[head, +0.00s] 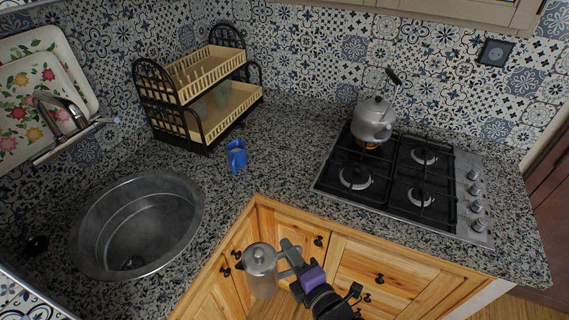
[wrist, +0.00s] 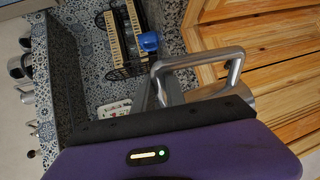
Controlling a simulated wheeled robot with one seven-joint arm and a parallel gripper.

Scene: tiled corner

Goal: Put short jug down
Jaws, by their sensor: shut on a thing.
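The short jug (head: 260,262), with a grey metal lid and a see-through lower body, hangs in front of the wooden cupboards, below the counter's inner corner in the head view. My gripper (head: 288,258) is at its right side, shut on its handle. In the wrist view the jug's grey handle (wrist: 196,58) rises beyond the dark edge of my gripper. The jug's body is mostly hidden there. The jug looks roughly upright and apart from the counter.
The speckled counter (head: 285,150) is bare between a blue cup (head: 236,156) and the gas hob (head: 330,190). A kettle (head: 372,122) stands on the hob. A round sink (head: 140,225) is at left. A two-tier dish rack (head: 205,92) stands at the back.

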